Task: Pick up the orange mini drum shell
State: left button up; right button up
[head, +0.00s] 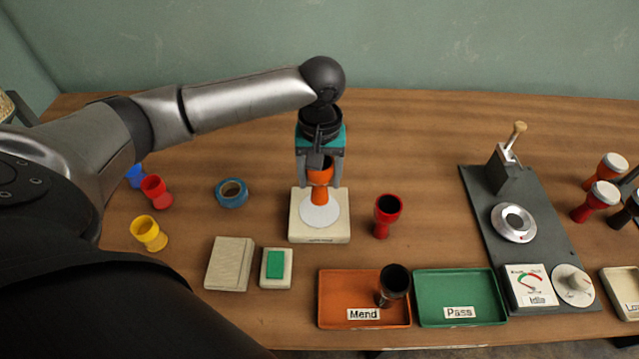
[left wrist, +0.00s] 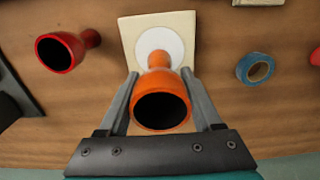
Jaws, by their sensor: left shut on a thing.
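The orange mini drum shell (head: 320,180) is upright over the white disc (head: 320,214) of a cream square block (head: 320,239). In the left wrist view the orange shell (left wrist: 160,100) shows its dark open mouth toward the camera. My left gripper (head: 320,172) comes from above and is shut on the orange shell, one finger on each side; in the left wrist view the fingers (left wrist: 160,92) flank its bowl. I cannot tell whether the shell's foot touches the disc. My right gripper is not in view.
A red shell (head: 387,215) stands right of the block, blue tape (head: 231,192) lies left. An orange Mend tray (head: 335,283) holds a dark shell (head: 393,285); the green Pass tray (head: 461,290) is empty. A dark tester board (head: 545,220) lies right.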

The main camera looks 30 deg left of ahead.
pick_arm(q)
notch_tip(320, 180, up, 16)
jog(key=p, duration=0.3)
